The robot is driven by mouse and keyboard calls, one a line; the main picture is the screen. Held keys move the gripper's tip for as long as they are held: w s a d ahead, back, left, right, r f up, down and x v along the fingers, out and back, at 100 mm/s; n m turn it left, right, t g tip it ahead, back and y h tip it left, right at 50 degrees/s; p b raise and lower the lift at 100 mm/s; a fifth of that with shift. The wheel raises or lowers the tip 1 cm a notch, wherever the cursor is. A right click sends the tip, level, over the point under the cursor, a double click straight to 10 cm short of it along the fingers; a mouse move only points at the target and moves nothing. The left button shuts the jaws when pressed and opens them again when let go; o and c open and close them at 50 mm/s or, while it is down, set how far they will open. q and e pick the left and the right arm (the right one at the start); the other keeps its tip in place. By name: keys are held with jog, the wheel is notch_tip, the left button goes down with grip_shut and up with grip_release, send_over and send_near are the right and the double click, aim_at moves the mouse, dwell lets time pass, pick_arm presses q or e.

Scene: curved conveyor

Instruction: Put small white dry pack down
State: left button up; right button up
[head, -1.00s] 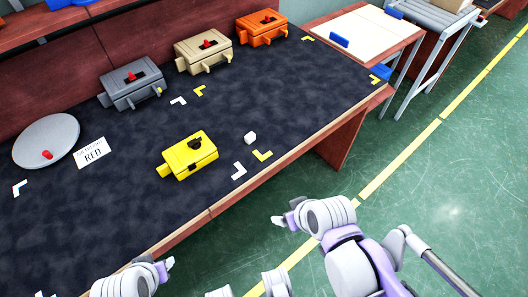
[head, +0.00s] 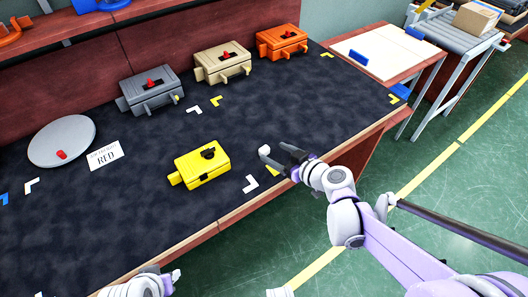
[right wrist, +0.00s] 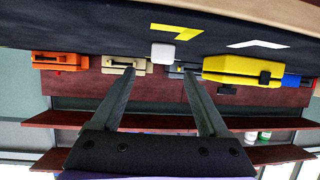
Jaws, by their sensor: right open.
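The small white dry pack (head: 264,149) sits on the dark mat, right of the yellow case (head: 203,164). My right gripper (head: 277,158) is open and empty, its fingertips close to the pack from the right. In the right wrist view the pack (right wrist: 163,53) shows just beyond the gap between the two spread fingers (right wrist: 158,74); I cannot tell if they touch it. My left gripper (head: 173,278) is partly in view at the bottom edge of the head view; its jaws are not clear.
Grey (head: 151,91), beige (head: 222,63) and orange (head: 281,42) cases stand along the back of the mat. A grey disc (head: 61,142) and a card reading RED (head: 105,156) lie at left. White and yellow corner marks lie near the pack. The front-left mat is clear.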

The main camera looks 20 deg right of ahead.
aim_at(266, 150)
jog(key=b+x, duration=0.1)
jog(key=x, duration=0.5)
jog(key=shift+a+f+b, duration=0.1)
jog(key=shift+f+b, duration=0.3)
jog(key=shift+s, duration=0.1)
grip_shut()
